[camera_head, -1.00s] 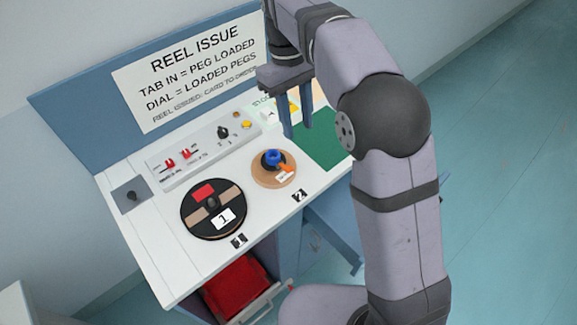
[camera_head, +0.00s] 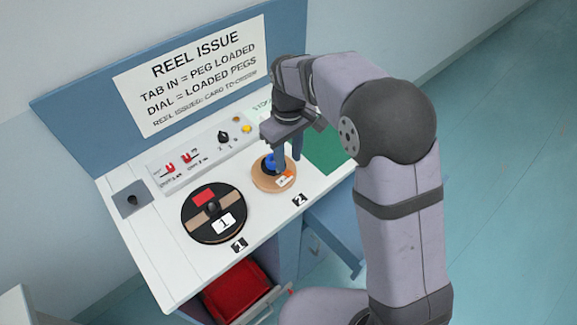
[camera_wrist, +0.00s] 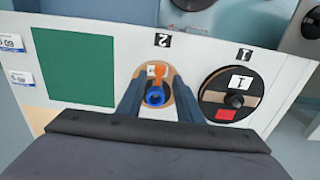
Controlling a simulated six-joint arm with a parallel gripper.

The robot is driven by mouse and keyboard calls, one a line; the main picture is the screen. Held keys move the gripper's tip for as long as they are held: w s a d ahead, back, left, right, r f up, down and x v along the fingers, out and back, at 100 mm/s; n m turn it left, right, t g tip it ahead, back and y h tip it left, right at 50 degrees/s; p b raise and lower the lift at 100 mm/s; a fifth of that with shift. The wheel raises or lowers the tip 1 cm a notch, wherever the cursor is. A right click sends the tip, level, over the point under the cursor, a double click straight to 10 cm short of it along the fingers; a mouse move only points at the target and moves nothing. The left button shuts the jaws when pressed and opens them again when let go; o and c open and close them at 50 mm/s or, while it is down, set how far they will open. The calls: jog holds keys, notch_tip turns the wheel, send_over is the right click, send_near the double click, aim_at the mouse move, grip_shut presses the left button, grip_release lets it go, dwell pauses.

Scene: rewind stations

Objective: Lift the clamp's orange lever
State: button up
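The clamp is a blue ring-like piece (camera_wrist: 154,97) with an orange lever (camera_wrist: 157,70), on a round tan base at the spot marked 2. In the head view the blue part (camera_head: 269,161) and the orange lever (camera_head: 288,173) show partly behind my finger. My gripper (camera_head: 288,163) is above the tan base (camera_head: 265,182), pointing down. In the wrist view my gripper (camera_wrist: 157,90) is open, with one finger on each side of the clamp. I cannot tell whether a finger touches it.
A black reel (camera_head: 202,228) with a card marked 1 sits left of the clamp. A panel (camera_head: 195,155) with red switches and a dial stands behind. A green mat (camera_head: 325,150) lies to the right. A red bin (camera_head: 238,290) is below the tabletop.

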aim_at(289, 173)
jog(key=shift+f+p, duration=0.65)
jog(key=shift+f, duration=1.9)
grip_shut()
